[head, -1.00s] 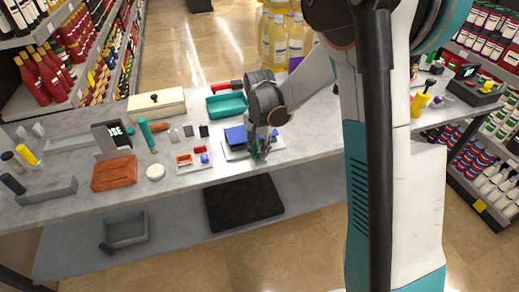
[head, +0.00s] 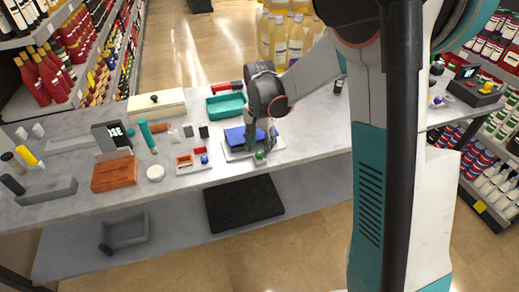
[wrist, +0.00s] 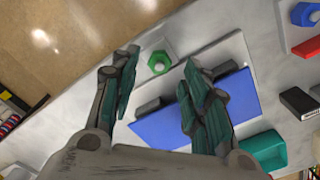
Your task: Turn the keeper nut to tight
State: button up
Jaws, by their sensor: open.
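A green hex nut with a pale centre (wrist: 160,62) sits on a light plate beside a blue block (wrist: 185,115); I take it to be the keeper nut. The nut also shows in the head view (head: 260,155), at the plate's front edge. My gripper (wrist: 160,57) is open, its two green-padded fingers apart, with the nut seen between the fingertips. The right finger overlaps the blue block in the wrist view. I cannot tell the height gap between fingertips and nut. In the head view my gripper (head: 262,140) is over the front of the white plate (head: 238,155).
Left of the plate is a small panel (head: 185,168) with a blue knob (head: 204,160). A teal tray (head: 226,106) lies behind. An orange-brown block (head: 114,174) and a white disc (head: 155,173) are further left. Bare tabletop lies to the right.

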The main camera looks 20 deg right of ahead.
aim_at(260, 154)
notch_tip(260, 154, up, 9)
jog(key=shift+r, duration=0.15)
dwell(0.4)
jog(key=s+r+n+t, duration=0.35)
jog(key=s+r, duration=0.35)
jog(key=s, duration=0.3)
jog(key=s+n+t, duration=0.3)
jog(key=s+n, duration=0.2)
jog(key=s, duration=0.8)
jog(key=shift+s+f+n, duration=0.15)
jog(key=shift+f+n, duration=0.05)
jog(key=shift+n, duration=0.15)
jog(key=shift+t, duration=0.25)
